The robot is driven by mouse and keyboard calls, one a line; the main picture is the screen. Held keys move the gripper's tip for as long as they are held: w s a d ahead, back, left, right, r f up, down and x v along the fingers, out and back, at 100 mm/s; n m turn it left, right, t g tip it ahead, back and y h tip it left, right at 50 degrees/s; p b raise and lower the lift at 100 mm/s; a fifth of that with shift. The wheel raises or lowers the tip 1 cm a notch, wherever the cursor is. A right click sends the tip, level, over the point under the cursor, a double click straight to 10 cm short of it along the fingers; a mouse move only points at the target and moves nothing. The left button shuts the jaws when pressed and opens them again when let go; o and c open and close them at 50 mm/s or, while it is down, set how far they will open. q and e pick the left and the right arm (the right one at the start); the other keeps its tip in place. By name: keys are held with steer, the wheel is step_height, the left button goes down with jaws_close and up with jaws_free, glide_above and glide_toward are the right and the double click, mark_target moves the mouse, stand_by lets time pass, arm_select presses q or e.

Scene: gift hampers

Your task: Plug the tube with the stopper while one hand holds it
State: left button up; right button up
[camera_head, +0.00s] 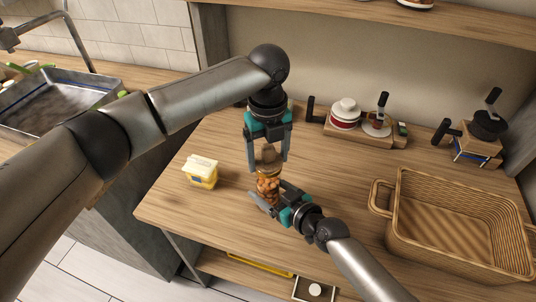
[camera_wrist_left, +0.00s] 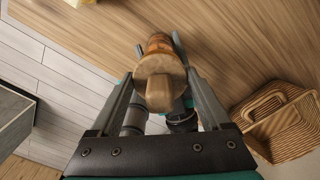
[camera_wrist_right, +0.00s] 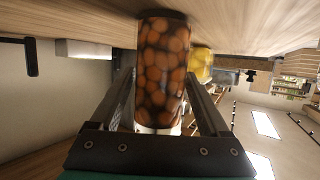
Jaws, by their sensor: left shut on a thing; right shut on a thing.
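The tube (camera_head: 267,187) is clear and filled with round brown pieces. It stands upright near the table's front, and it fills the middle of the right wrist view (camera_wrist_right: 162,65). My right gripper (camera_head: 266,197) is shut on it from the right side. The stopper (camera_head: 268,153) is light brown, with a wide disc and a knob in the left wrist view (camera_wrist_left: 160,92). My left gripper (camera_head: 267,163) points down and is shut on the stopper, right over the tube's mouth. I cannot tell whether the stopper touches the rim.
A yellow and white box (camera_head: 201,172) stands left of the tube. A large wicker basket (camera_head: 455,250) stands at the right. Wooden stands with crockery (camera_head: 358,130) and a dark lidded item (camera_head: 488,125) line the back. A sink (camera_head: 60,98) is at far left.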

arm_select(q)
steer(key=shift+f, duration=0.4)
stand_by(1.3)
steer(key=o, duration=1.2)
steer(key=shift+o, duration=0.2)
step_height(320, 180, up, 12)
steer(key=shift+r, duration=0.1)
arm_select(e)
steer(key=o, duration=0.9)
